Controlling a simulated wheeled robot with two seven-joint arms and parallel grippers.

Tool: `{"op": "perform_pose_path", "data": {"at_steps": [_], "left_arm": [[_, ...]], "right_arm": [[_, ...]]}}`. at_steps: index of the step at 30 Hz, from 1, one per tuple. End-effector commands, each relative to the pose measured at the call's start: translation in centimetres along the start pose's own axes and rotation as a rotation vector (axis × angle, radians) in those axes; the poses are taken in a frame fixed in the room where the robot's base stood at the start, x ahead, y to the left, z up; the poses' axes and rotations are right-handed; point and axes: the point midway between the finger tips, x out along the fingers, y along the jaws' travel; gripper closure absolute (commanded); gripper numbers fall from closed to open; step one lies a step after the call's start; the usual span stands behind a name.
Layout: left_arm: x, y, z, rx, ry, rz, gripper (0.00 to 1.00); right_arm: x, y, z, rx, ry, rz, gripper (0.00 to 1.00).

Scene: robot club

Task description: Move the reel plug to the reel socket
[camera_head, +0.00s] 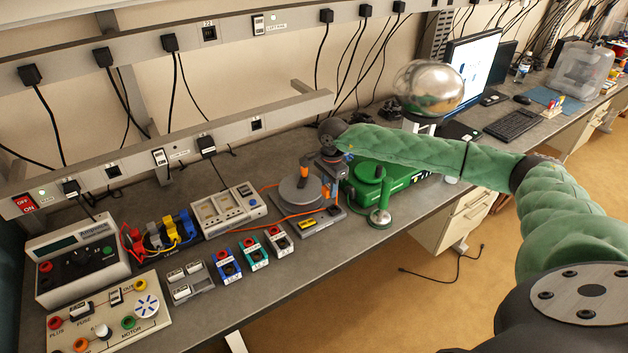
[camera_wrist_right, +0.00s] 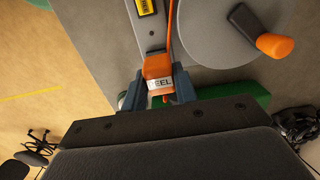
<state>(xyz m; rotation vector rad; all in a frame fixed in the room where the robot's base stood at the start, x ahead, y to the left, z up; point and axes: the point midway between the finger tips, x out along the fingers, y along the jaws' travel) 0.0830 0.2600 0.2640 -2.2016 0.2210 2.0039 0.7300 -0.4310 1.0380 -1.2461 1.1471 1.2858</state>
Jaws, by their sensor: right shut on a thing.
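The reel plug (camera_wrist_right: 158,75) is orange with a white label reading "EEL" in the right wrist view. My right gripper (camera_wrist_right: 158,84) is shut on it, with one dark finger on each side. An orange cable runs from the plug to the top edge of that view. The grey reel (camera_head: 291,191) with its orange crank stands on the bench in the head view, close beside my right wrist. Its base (camera_head: 292,229) carries a yellow label. I cannot tell which opening is the reel socket. My left gripper is not in view.
A green case (camera_head: 384,183) stands right of the reel. Several small coloured blocks (camera_head: 255,254), a white meter box (camera_head: 227,210) and a control panel (camera_head: 107,318) are to the left. A grey rail (camera_head: 232,125) with sockets and black plugs runs behind.

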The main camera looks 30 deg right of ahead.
Motion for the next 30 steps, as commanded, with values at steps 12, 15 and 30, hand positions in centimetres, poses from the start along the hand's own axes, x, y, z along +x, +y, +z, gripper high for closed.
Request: {"op": "perform_pose_path", "data": {"at_steps": [12,15,30], "left_arm": [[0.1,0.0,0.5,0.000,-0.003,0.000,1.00],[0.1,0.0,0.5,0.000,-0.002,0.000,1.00],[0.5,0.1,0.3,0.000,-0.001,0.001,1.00]], "right_arm": [[0.3,1.0,-1.2,0.005,0.033,0.000,0.91],[0.6,1.0,-1.2,0.005,0.033,0.000,0.91],[3.7,1.0,-1.3,0.005,0.032,0.002,0.91]]}}
